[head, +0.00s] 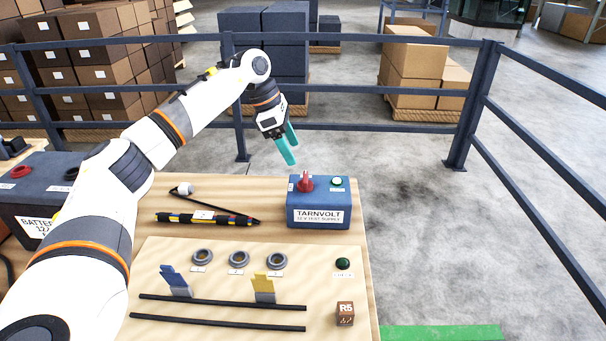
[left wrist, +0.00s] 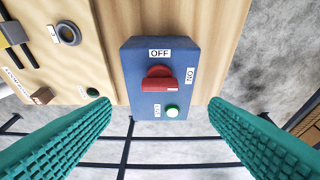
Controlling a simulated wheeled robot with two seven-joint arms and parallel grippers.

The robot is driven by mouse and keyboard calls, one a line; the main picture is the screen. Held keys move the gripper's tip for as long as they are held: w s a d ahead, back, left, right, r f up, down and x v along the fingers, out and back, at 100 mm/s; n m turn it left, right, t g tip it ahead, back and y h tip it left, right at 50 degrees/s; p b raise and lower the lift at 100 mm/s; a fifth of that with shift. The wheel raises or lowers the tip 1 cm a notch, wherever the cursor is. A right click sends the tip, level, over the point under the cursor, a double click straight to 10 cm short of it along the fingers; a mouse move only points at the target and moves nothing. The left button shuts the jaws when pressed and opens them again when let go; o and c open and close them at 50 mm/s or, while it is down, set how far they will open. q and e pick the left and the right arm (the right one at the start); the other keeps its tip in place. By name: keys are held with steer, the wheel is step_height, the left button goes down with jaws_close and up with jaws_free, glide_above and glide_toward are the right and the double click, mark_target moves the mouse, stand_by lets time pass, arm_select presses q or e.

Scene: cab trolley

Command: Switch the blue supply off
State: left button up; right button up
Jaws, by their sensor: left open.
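The blue supply (head: 318,217), labelled TARNVOLT, stands at the back right of the wooden bench. Its red rotary knob (head: 306,183) and a pale lamp button (head: 337,182) sit on top. In the left wrist view the red knob (left wrist: 158,84) has its white-marked end towards the ON label (left wrist: 190,76); the OFF label (left wrist: 159,54) is at the top. A green-lit button (left wrist: 172,110) is below the knob. My left gripper (head: 290,148) is open and empty, its teal fingers above and behind the supply, apart from it. My right gripper is not in view.
A dark battery box (head: 40,195) stands at the left. A striped bar (head: 203,218) lies left of the supply. The board in front holds rings, blue and yellow tabs, a green button (head: 343,263) and a brown cube (head: 345,313). A rail (head: 350,127) runs behind the bench.

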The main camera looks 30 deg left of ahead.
mark_target(305, 176)
arm_select(q)
steer(key=x, duration=0.8)
steer(key=shift+f+p, duration=0.25)
steer(key=shift+p, duration=0.15)
steer(key=c, duration=1)
